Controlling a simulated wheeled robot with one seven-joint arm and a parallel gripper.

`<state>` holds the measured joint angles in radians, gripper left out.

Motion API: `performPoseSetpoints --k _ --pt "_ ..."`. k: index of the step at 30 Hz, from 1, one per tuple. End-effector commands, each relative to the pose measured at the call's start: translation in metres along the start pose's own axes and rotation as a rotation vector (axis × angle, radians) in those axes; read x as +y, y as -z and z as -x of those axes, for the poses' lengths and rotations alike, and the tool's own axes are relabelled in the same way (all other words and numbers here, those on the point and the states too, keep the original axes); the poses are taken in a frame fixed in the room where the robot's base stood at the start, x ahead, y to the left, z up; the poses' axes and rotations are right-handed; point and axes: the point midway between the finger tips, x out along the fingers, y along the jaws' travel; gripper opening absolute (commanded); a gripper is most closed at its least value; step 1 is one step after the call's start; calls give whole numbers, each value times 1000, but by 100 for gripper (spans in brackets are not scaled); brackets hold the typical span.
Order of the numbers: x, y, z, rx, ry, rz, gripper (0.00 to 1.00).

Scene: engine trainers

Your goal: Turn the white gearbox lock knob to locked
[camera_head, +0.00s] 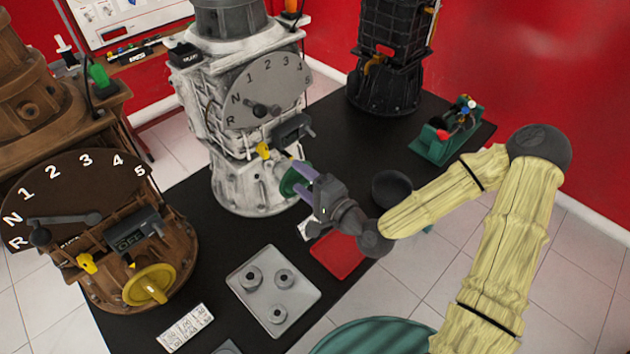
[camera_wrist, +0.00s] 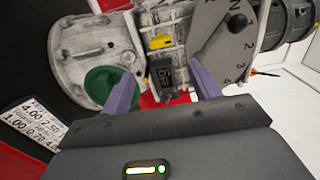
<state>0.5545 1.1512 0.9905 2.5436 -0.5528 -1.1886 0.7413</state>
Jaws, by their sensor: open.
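The white gearbox (camera_head: 245,190) stands upright on the black table, with a grey gear dial (camera_head: 262,92) on its front. Below the dial are a small yellow knob (camera_head: 263,150), a dark switch box (camera_head: 292,128) and a green round handwheel (camera_head: 293,178). I cannot tell for sure which is the lock knob. My gripper (camera_head: 299,177) is open and empty, close to the handwheel. In the wrist view the handwheel (camera_wrist: 100,92) lies partly behind the left finger. The switch box (camera_wrist: 166,76) shows between the fingers, with the yellow knob (camera_wrist: 160,41) beyond.
A brown gearbox (camera_head: 165,215) with a yellow handwheel stands at the left. A black gearbox (camera_head: 388,60) and a green fixture (camera_head: 447,135) stand at the back right. A grey tray (camera_head: 246,297) with round parts, a red mat (camera_head: 338,262) and a black bowl (camera_head: 391,188) lie near my arm.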

Motion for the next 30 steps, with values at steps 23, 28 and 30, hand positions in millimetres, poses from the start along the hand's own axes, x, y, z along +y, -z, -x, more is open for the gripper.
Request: performPoseSetpoints --k 23,28,30 --pt "-3 -1 37 3 -2 -6 62" --pt "0 -2 40 1 -2 -3 62" --pt "0 -2 40 1 -1 -3 62"
